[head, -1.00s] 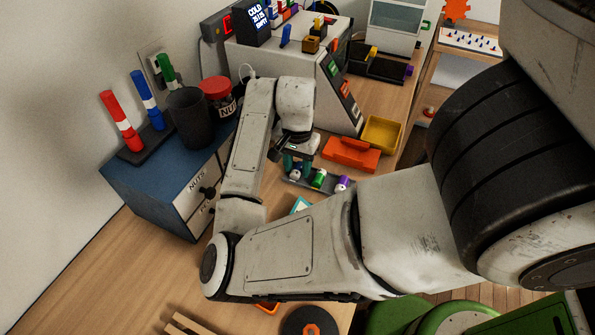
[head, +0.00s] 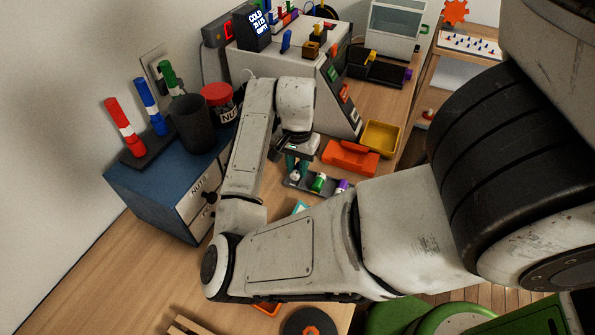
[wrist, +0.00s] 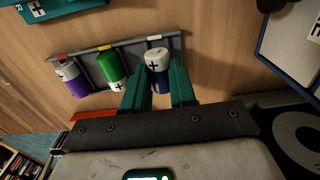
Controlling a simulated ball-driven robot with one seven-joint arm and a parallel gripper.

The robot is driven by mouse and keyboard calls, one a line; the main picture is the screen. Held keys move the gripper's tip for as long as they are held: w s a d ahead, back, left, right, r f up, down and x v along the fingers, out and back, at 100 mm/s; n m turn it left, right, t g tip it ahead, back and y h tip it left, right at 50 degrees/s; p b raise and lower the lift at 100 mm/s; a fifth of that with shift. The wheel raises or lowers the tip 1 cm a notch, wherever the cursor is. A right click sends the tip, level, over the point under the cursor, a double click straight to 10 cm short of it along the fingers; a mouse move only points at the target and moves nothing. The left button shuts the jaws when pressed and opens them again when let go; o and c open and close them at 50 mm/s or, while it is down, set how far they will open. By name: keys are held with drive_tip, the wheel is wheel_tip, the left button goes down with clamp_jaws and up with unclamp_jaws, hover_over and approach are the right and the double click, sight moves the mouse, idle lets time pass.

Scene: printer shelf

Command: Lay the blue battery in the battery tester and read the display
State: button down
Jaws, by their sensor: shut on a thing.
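The head view also shows my gripper (head: 298,164) over the tray's left end. A teal thing with a plus mark (wrist: 65,8) at the wrist view's top left may be the battery tester; its display cannot be made out.
A green battery (wrist: 112,70) and a purple battery (wrist: 72,78) sit in the tray. An orange box (head: 350,155) and yellow bin (head: 381,137) stand nearby. The big printer (head: 310,85) is behind, the blue drawer cabinet (head: 150,195) left. Wood is clear at lower left.

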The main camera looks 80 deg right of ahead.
sight(297, 168)
drive_tip(key=shift+r+p, duration=2.35)
drive_tip(key=shift+r, duration=0.4)
